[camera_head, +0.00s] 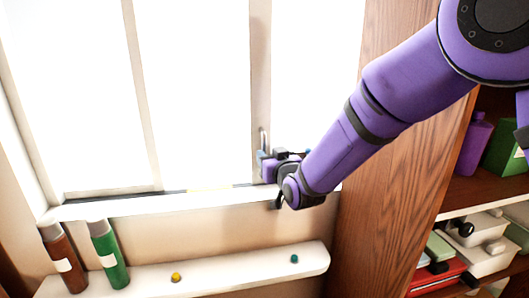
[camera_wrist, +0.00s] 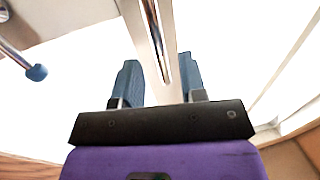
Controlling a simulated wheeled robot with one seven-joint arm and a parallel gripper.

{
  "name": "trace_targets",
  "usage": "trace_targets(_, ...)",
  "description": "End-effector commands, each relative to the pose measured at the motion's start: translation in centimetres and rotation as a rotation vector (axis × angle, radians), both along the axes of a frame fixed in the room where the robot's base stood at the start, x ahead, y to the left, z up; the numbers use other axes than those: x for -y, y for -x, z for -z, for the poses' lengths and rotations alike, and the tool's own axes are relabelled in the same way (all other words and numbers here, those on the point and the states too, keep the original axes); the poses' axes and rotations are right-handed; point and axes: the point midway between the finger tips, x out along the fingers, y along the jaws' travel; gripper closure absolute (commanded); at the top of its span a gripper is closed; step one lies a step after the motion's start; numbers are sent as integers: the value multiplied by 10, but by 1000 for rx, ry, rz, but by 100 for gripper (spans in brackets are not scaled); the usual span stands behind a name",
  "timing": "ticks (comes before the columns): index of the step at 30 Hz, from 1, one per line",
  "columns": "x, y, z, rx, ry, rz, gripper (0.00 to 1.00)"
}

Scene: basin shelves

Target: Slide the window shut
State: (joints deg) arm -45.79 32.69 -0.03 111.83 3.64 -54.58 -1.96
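The window (camera_head: 195,90) fills the upper left of the head view, with bright panes and pale upright frame bars. A slim metal handle (camera_head: 263,138) is on the right upright bar (camera_head: 260,60). My gripper (camera_head: 268,160) is at the lower end of this handle, just above the sill. In the wrist view, the two blue-grey fingers of my gripper (camera_wrist: 159,82) are spread apart. The shiny handle (camera_wrist: 154,35) runs down toward the gap between them, with the pale bar (camera_wrist: 165,85) behind. Contact with the handle cannot be told.
A white ledge (camera_head: 220,272) below the sill bears a brown bottle (camera_head: 64,258) and a green bottle (camera_head: 108,255). A wooden cabinet side (camera_head: 375,200) and filled shelves stand at right. A blue-tipped metal rod (camera_wrist: 36,73) shows at left in the wrist view.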

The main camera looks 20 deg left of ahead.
Motion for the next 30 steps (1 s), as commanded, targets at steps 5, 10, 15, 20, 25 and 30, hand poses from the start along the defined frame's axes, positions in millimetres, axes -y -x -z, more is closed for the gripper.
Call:
trace_targets(5, -17, -19, 0, 1, -1, 0, 61)
trace_targets(10, -24, -27, 0, -1, 1, 1, 61)
trace_targets(15, -26, -29, 0, 0, 0, 1, 61)
trace_targets(20, -26, -29, 0, 0, 0, 1, 64)
trace_targets(25, -26, -29, 0, 0, 0, 1, 100)
trace_targets(30, -26, -28, 0, 0, 0, 1, 100)
